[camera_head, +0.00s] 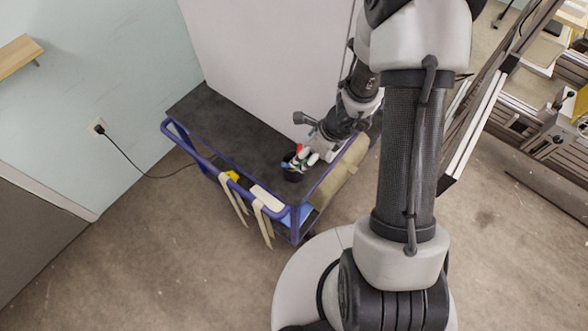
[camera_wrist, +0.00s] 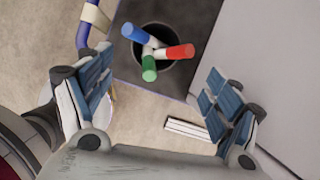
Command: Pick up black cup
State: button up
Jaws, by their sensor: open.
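The black cup (camera_wrist: 177,74) stands on the dark top of a cart and holds a blue, a red and a green marker. In the head view the cup (camera_head: 293,176) is near the front end of the cart top, partly hidden by the markers and my gripper. My gripper (camera_wrist: 160,100) is open, with one blue-padded finger at the left and one at the right of the wrist view. The cup is between and beyond the fingers, apart from them. In the head view my gripper (camera_head: 312,157) is right beside the markers, with its fingertips hard to make out.
The cart (camera_head: 215,115) has a blue rail and straps hanging at its front. A white panel (camera_head: 270,60) stands along its back. Markers (camera_wrist: 180,52) stick out above the cup's rim. The cart top left of the cup is clear. A cable runs to a wall socket (camera_head: 97,127).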

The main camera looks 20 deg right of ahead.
aim_at(290, 176)
jog(key=b+x, duration=0.2)
jog(key=x, duration=0.4)
jog(key=shift+a+f, duration=0.15)
jog(key=shift+f, duration=0.1)
jog(key=b+x, duration=0.2)
jog(key=x, duration=0.1)
jog(key=b+x, duration=0.1)
jog(key=shift+s+f, duration=0.25)
jog(key=shift+w+a+f, duration=0.15)
jog(key=shift+a+f, duration=0.05)
jog(key=shift+f, duration=0.2)
jog(key=shift+r, duration=0.1)
jog(key=shift+c, duration=0.5)
jog(key=c, duration=1.1)
jog(key=shift+r, duration=0.1)
